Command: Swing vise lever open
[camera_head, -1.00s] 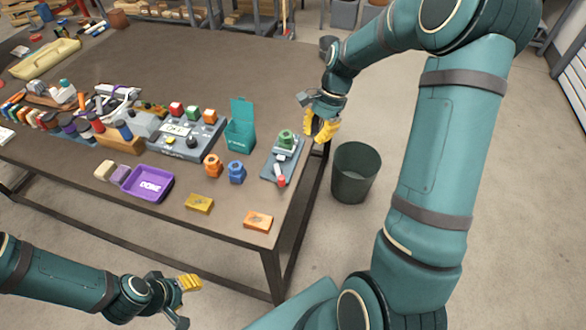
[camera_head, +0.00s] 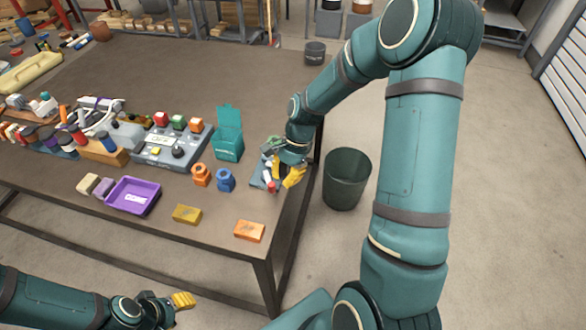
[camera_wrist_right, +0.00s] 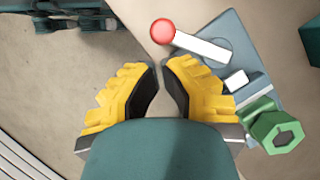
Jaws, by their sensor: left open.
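The vise (camera_wrist_right: 240,60) sits on a grey-blue base plate near the right edge of the table. Its lever is a white bar (camera_wrist_right: 202,47) with a red ball end (camera_wrist_right: 162,31); the ball also shows in the head view (camera_head: 270,187). A green hex piece (camera_wrist_right: 277,132) is held at the vise's other end. My right gripper (camera_wrist_right: 160,75) is open, with yellow fingers apart and nothing between them; the red ball lies just beyond the gap. In the head view my right gripper (camera_head: 289,177) partly hides the vise. My left gripper (camera_head: 182,301) is open and empty, off the table's front.
A teal open bin (camera_head: 228,140), a blue hex part (camera_head: 225,180) and an orange one (camera_head: 201,175) stand left of the vise. An orange block (camera_head: 249,231) lies near the front corner. A dark waste bin (camera_head: 346,178) stands on the floor right of the table.

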